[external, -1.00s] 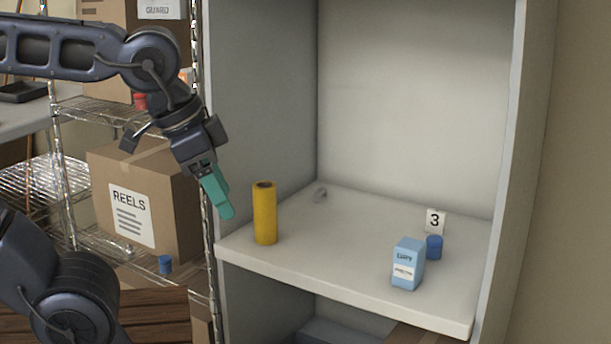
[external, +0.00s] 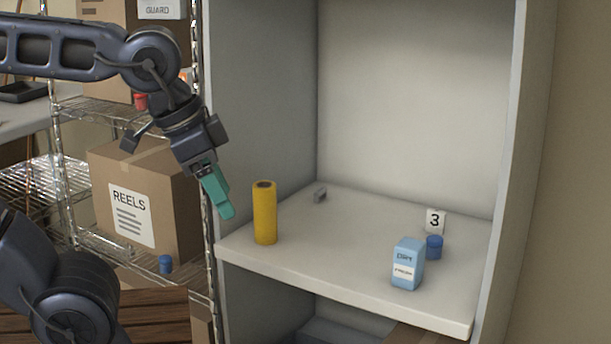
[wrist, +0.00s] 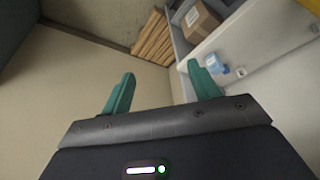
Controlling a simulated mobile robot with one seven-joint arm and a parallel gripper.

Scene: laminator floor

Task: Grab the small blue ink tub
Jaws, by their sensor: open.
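A small blue ink tub (external: 434,247) stands on the white shelf (external: 340,262), behind and to the right of a light-blue carton (external: 408,265) that hides part of it. A "3" card (external: 435,220) is just behind the tub. Another small blue tub (external: 166,264) sits on the wire rack to the left. My gripper (external: 218,195), with teal fingers, is open and empty at the shelf's left side, well away from the tub on the shelf. In the wrist view the fingers (wrist: 154,88) are apart with nothing between them; the light-blue carton (wrist: 215,65) shows beyond the right finger.
A yellow roll (external: 265,213) stands upright near the shelf's left front, close to my gripper. A small grey piece (external: 320,195) lies toward the back. Cabinet side walls bound the shelf. Its middle is clear. A "REELS" box (external: 145,205) is on the rack.

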